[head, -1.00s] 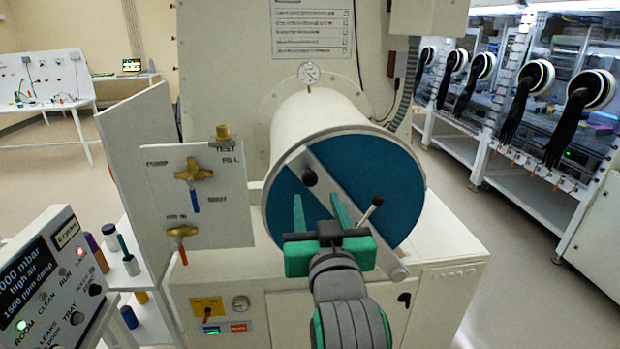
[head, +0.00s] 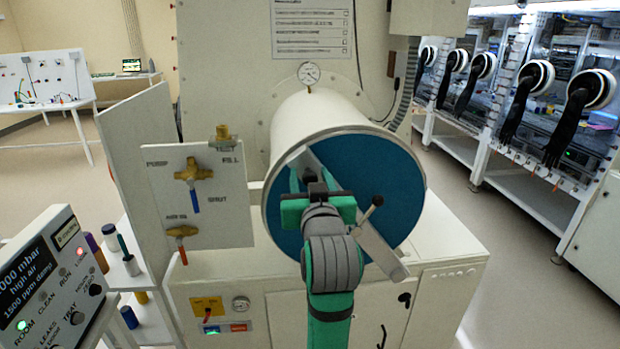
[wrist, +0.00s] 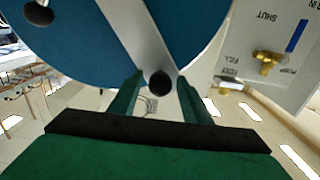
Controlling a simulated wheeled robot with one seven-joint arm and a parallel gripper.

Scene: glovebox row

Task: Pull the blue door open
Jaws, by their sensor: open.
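The blue door (head: 385,165) is a round disc on the near end of the white cylinder (head: 305,118) and sits flush with its rim. A pale grey bar (head: 378,250) crosses it diagonally. A lever with a dark ball knob (head: 377,200) sticks out right of the bar's middle. In the wrist view, a black ball knob (wrist: 160,83) shows between my two open green fingers, with gaps on both sides. The blue door (wrist: 90,45) fills the upper left there.
A valve panel (head: 215,225) with brass valves stands left of the cylinder. A control box (head: 55,275) is at the lower left. A white cabinet (head: 445,285) lies below the door. The floor (head: 505,240) at the right is clear, before glove boxes.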

